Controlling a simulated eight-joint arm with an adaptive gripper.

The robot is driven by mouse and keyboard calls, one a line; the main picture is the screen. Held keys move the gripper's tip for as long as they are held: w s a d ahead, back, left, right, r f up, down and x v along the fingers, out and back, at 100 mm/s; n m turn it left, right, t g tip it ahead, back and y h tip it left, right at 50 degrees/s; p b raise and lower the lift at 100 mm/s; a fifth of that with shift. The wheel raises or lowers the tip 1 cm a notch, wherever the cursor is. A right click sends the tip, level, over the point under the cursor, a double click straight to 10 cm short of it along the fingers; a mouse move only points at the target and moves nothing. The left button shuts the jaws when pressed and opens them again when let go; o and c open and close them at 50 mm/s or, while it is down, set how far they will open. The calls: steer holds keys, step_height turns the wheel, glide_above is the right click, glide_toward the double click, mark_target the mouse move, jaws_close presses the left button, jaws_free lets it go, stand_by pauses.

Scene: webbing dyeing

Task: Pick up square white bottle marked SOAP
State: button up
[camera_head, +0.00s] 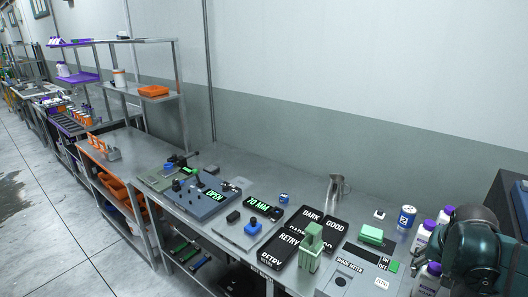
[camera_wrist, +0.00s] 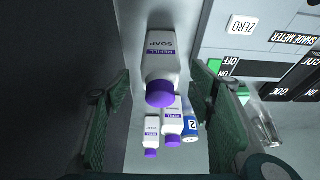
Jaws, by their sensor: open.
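Several square white bottles with purple caps stand at the right end of the bench. In the wrist view the nearest bottle (camera_wrist: 161,66), marked SOAP and REFILL, lies between the green fingers of my gripper (camera_wrist: 160,82). The gripper is open, with a finger on either side and gaps showing. Behind it are another SOAP bottle (camera_wrist: 152,128) and a REFILL bottle (camera_wrist: 172,122). In the head view white bottles show at the front (camera_head: 427,281), middle (camera_head: 421,239) and back (camera_head: 443,218). My dark arm stands right beside them, and the fingers are not clear there.
A blue and white can (camera_head: 406,218) stands just left of the bottles; it also shows in the wrist view (camera_wrist: 190,127). The shade meter (camera_head: 352,278) and a green block (camera_head: 372,234) are to the left. A dark box (camera_head: 512,200) is at right.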

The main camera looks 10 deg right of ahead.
steer(key=shift+f, duration=0.15)
steer(key=shift+b+x, duration=1.15)
steer(key=shift+x, duration=1.4)
steer(key=shift+a, duration=0.1)
steer(key=c, duration=1.2)
steer(key=shift+r+p, duration=1.65)
steer(key=shift+r, duration=3.4)
